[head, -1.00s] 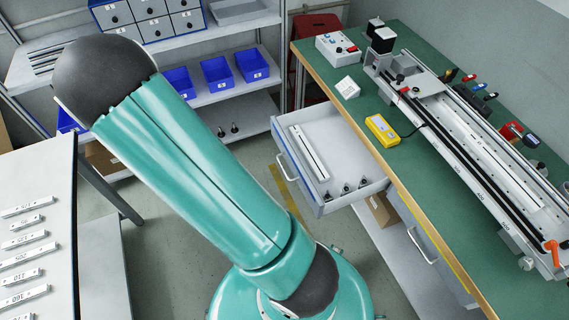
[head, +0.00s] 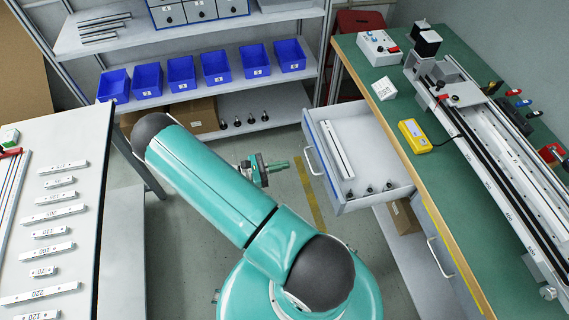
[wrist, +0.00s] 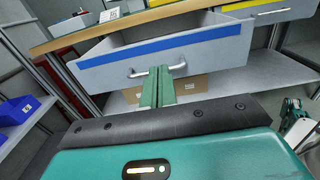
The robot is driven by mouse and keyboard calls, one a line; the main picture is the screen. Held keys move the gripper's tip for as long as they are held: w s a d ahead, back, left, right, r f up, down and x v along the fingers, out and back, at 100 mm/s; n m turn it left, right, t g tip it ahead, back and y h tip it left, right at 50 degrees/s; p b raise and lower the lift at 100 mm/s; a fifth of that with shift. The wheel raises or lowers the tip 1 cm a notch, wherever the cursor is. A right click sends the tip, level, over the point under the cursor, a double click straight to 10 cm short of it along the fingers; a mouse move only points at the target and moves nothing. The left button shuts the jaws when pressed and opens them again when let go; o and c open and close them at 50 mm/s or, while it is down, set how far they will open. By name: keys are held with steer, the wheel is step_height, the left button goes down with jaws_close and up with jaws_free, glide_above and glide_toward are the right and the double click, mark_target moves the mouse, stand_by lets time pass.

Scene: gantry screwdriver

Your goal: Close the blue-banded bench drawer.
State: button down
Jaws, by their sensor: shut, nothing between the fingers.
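The blue-banded drawer (head: 378,200) stands pulled out of the green-topped bench. A long white bar and several small dark-tipped parts lie inside it. In the wrist view its grey front with the blue band (wrist: 205,39) faces me, with a bar handle (wrist: 181,66) below the band. My gripper (head: 284,165) is shut and empty, pointing right at the drawer front in the head view. A gap shows there between fingertips and drawer. In the wrist view the fingertips (wrist: 159,72) overlap the middle of the handle; whether they touch it cannot be told there.
A yellow-banded drawer (head: 450,254) is beside it, shut. The bench (head: 388,84) bears a rail machine and a yellow device (head: 415,136). A white table (head: 95,225) stands left, shelves with blue bins (head: 215,68) behind. Floor between is clear.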

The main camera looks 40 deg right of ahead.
mark_target(321, 157)
steer(key=x, duration=1.1)
steer(key=shift+d, duration=0.15)
steer(key=shift+s+d, duration=0.15)
steer(key=x, duration=2.3)
steer(key=shift+r, duration=0.1)
